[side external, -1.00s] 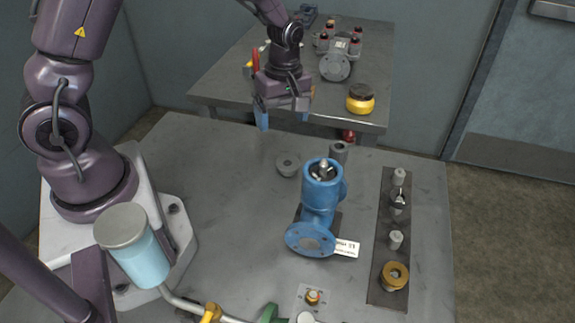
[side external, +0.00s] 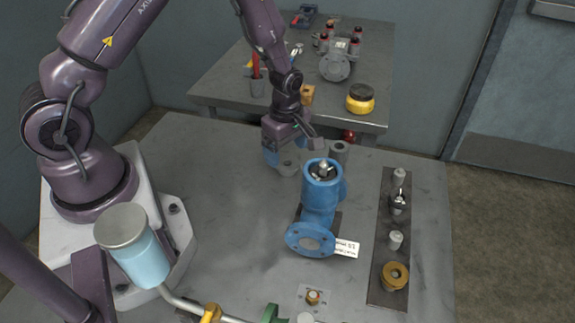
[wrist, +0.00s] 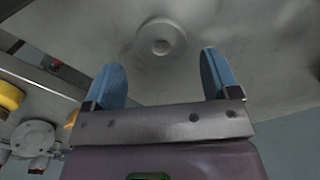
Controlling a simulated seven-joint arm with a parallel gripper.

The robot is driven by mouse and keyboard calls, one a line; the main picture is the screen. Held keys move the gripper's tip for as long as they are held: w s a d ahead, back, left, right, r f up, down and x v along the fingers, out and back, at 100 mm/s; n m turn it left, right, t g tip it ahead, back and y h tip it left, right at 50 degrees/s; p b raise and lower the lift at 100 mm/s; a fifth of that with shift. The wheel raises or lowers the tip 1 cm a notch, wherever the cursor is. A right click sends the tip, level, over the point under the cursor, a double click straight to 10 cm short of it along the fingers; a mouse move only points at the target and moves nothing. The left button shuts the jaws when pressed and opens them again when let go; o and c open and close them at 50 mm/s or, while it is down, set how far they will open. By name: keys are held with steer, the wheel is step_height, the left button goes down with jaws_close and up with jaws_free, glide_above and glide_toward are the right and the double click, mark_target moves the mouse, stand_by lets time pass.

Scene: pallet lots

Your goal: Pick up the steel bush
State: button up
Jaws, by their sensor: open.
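A grey, flanged round piece with a hollow centre (side external: 288,167) lies flat on the near table, left of the blue valve. A hollow grey cylinder (side external: 339,151) stands behind the valve. I cannot tell for sure which of these is the steel bush. My gripper (side external: 289,151) points down above the flanged piece, partly hiding it. In the wrist view, my gripper (wrist: 162,78) is open with two blue fingertips apart and nothing between them. The flanged piece (wrist: 160,38) shows beyond the gap between the fingertips, apart from them.
The blue valve body (side external: 320,205) stands just right of my gripper, with a white tag (side external: 347,248). A dark strip (side external: 382,215) at the right holds small metal parts and a brass ring (side external: 395,276). The table's left-middle is clear.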

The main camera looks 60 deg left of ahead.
mark_target(286, 158)
step_height(286, 158, down, 3)
steer(key=shift+s+f, duration=0.1)
steer(key=shift+f, duration=0.1)
steer(key=shift+c, duration=0.2)
steer(key=c, duration=1)
steer(key=shift+r, duration=0.15)
